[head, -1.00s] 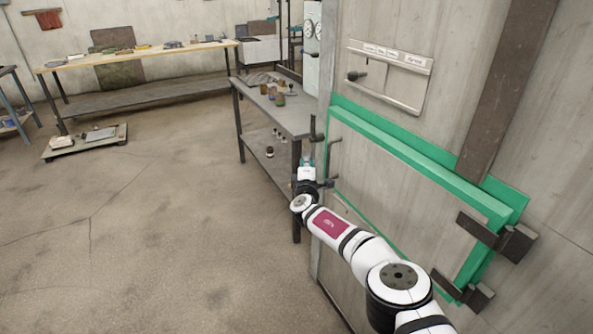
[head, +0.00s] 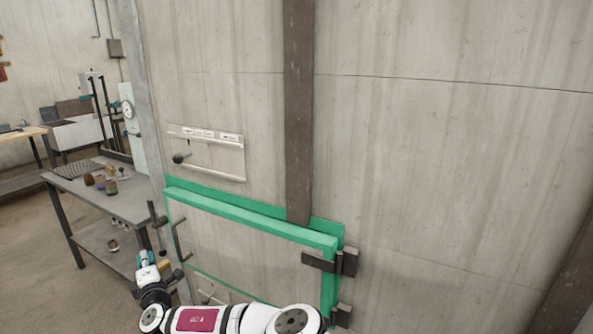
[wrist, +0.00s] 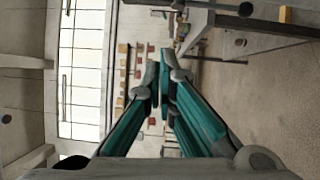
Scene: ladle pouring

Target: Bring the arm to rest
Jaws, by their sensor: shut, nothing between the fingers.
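My arm reaches out low across the bottom of the head view, in front of the green-framed panel (head: 255,225). My gripper (head: 147,257) is at its far left end, beside the panel's left edge and in front of the metal table (head: 125,206). In the wrist view my gripper (wrist: 165,72) has its two teal fingers brought together at the tips, with nothing held between them.
A concrete wall (head: 430,150) fills the right side. A dark handle (head: 178,240) sticks out at the panel's left edge, close to my gripper. Hinges (head: 330,262) sit at its right. Small jars (head: 111,187) stand on the table. Open floor (head: 40,240) lies at the left.

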